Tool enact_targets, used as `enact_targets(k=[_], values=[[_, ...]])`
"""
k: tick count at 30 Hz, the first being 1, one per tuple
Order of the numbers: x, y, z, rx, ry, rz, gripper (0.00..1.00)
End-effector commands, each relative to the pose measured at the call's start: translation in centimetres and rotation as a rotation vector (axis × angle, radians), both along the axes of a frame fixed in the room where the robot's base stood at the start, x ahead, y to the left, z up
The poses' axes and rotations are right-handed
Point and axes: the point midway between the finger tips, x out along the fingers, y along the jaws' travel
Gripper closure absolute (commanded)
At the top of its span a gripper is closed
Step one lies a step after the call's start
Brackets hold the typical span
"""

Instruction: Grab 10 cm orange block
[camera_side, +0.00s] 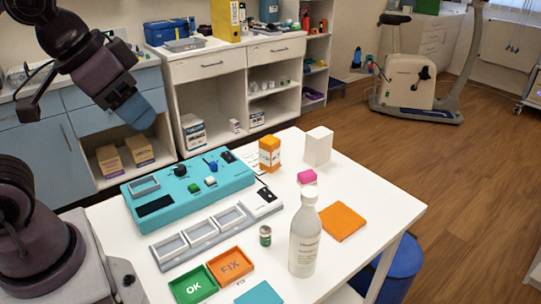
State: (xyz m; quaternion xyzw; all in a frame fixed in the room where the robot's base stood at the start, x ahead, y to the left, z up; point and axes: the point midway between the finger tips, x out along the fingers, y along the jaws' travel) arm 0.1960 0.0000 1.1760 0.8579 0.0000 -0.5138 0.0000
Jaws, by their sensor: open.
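A flat, square orange block (341,221) lies on the right part of the white table, just right of a tall white bottle. A smaller upright orange box (269,154) with a pale label stands near the table's back edge. I cannot tell the size of either from this view. My gripper (136,109) is at the upper left, raised above and behind the table's left side. It is open with nothing seen in it, well away from both orange things. Its fingers are seen at an angle and overlap.
The white bottle (305,238) and a small vial (265,236) stand mid-table. A turquoise panel (150,207), grey rack (165,250), green OK tray (194,285) and orange FIX tray (249,264) fill the left.

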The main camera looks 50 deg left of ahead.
Motion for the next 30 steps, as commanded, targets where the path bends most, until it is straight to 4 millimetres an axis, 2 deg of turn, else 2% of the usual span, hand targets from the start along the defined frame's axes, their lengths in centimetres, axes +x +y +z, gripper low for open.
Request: enact_targets(k=[1, 3, 4, 11, 14, 17, 20, 26, 30], values=[[0.0, 0.0, 0.0, 0.0, 0.0, 0.0, 0.39], [0.0, 0.0, 0.0, 0.0, 0.0, 0.0, 0.23], [0.0, 0.0, 0.0, 0.0, 0.0, 0.0, 0.19], [0.0, 0.0, 0.0, 0.0, 0.0, 0.0, 0.19], [0.6, 0.0, -0.2, -0.001, -0.001, -0.017, 0.19], [2.5, -0.1, -0.7, -0.002, -0.008, -0.068, 0.19], [5.7, 0.0, -2.0, 0.009, -0.026, -0.146, 0.19], [12.6, 1.1, -6.5, 0.115, -0.078, -0.288, 0.19], [16.5, 2.7, -10.6, 0.264, -0.096, -0.372, 0.19]])
